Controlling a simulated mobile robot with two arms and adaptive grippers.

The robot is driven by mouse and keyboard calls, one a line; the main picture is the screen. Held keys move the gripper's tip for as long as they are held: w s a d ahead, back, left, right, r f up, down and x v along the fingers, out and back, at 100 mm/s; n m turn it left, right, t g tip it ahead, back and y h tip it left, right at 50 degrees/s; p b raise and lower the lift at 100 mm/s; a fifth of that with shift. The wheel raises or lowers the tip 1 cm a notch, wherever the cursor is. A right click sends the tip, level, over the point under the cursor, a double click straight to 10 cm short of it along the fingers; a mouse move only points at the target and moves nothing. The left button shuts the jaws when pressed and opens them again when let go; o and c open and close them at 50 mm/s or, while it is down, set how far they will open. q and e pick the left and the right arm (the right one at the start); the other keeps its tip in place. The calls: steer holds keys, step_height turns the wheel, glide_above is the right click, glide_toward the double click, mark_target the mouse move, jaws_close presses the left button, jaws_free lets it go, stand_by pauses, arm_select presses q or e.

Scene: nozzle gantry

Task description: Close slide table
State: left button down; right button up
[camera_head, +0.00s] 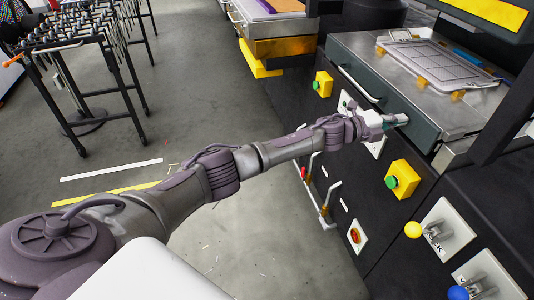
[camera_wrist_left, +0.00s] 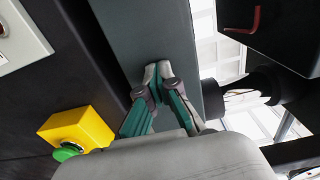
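The slide table (camera_head: 345,45) is at the upper right in the head view, with a grey metal top and a dark green-grey front panel. A metal bar handle (camera_head: 360,84) is on that panel. My left gripper (camera_head: 402,119) is at the right part of the front panel, to the right of the handle. In the left wrist view my left gripper's fingertips (camera_wrist_left: 157,71) come together against or just in front of the dark panel (camera_wrist_left: 150,30). Nothing shows between them. Whether they touch the panel is not clear. My right gripper is not in view.
A perforated metal tray (camera_head: 435,60) lies on the slide table. Yellow button boxes (camera_head: 403,179) stick out from the black machine front below; one also shows in the left wrist view (camera_wrist_left: 78,128). Lever valves (camera_head: 440,235) sit at the lower right. Open floor lies left of the machine.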

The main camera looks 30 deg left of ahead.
mark_target(403, 130)
arm_select(q)
steer(key=b+x, duration=0.1)
steer(key=x, duration=0.2)
steer(key=shift+w+d+f, duration=0.1)
steer(key=shift+w+f, duration=0.05)
steer(key=shift+b, duration=0.35)
steer(key=shift+r, duration=0.45)
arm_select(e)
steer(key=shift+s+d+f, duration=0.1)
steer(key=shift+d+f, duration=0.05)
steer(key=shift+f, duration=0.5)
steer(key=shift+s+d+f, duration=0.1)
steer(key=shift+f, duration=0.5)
